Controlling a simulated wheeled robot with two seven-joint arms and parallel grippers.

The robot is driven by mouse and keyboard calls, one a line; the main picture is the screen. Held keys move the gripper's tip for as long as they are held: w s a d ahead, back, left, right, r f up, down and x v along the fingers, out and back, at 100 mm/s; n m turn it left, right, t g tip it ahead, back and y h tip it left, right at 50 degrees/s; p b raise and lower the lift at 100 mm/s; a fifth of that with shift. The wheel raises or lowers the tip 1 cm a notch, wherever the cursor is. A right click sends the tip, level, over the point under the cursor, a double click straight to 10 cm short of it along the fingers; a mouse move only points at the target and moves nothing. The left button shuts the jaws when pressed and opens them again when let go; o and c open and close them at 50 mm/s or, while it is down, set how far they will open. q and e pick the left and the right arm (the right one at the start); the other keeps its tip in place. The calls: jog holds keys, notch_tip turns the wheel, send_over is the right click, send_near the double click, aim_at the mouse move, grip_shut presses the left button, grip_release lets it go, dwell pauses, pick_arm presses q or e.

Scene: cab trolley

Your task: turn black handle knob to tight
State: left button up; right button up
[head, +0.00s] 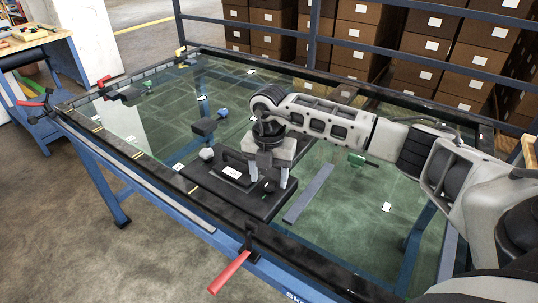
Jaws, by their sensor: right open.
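A black plate assembly (215,185) lies on the near side of the trolley's glass top, with a raised black handle-like part and a white label (232,173) on it. My right gripper (267,182) points down over the right part of this plate, its pale fingers apart. A small dark knob (269,187) shows between or just behind the fingertips; I cannot tell whether they touch it. The knob's turn position is too small to read. My left gripper is not in view.
The trolley has a dark frame and a blue base. A red lever (231,272) sticks out at the near edge, another red lever (31,103) at the left corner. A grey knob (207,153) and a dark block (205,127) lie near the plate. Stacked brown boxes (385,45) stand behind a blue rail.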

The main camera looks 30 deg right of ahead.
aim_at(269, 181)
notch_tip(269, 181, up, 16)
jog(key=shift+f+b, duration=0.25)
jog(key=shift+b, duration=0.15)
dwell(0.3)
